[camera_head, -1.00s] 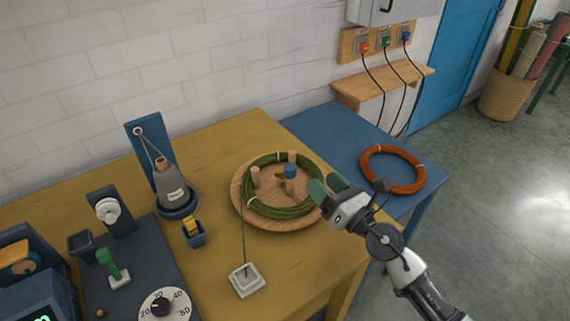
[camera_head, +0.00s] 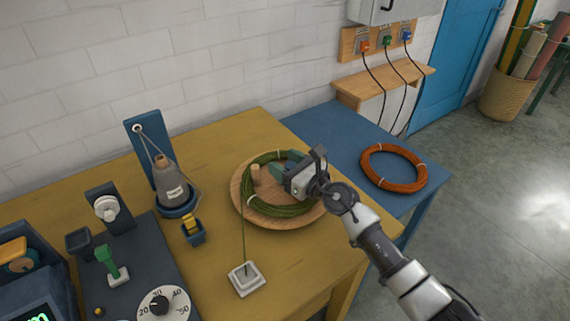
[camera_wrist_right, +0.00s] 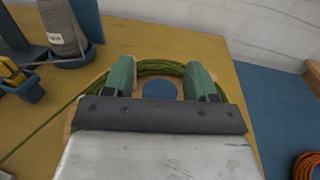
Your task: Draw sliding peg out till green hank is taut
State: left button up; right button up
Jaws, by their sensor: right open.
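The green hank (camera_head: 262,204) lies in a loop around wooden pegs on a round wooden board (camera_head: 237,197). One plain peg (camera_head: 255,173) shows inside the loop at the left. The blue-topped peg, which looks like the sliding peg (camera_wrist_right: 159,90), shows in the right wrist view between the fingers of my right gripper. My right gripper (camera_head: 284,171) is open over the board, its green fingertips on either side of the blue top, with a gap each side. In the head view the gripper hides that peg and the right part of the hank. My left gripper is not in view.
A green strand runs from the hank to a white square guide (camera_head: 246,279). A grey cone (camera_head: 171,186) in a blue holder and a small blue box (camera_head: 193,235) stand left. An orange coil (camera_head: 393,168) lies on the blue table at the right.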

jog(key=shift+a, duration=0.1)
jog(key=c, duration=0.9)
jog(key=shift+s+d+p, duration=0.25)
jog(key=shift+d+p, duration=0.05)
jog(key=shift+p, duration=0.05)
jog(key=v, duration=0.1)
jog(key=p+v, duration=0.1)
jog(key=v, duration=0.1)
jog(key=shift+s+r+p, duration=0.1)
jog(key=shift+s+p, duration=0.2)
jog(key=shift+s, duration=0.25)
jog(key=o, duration=0.9)
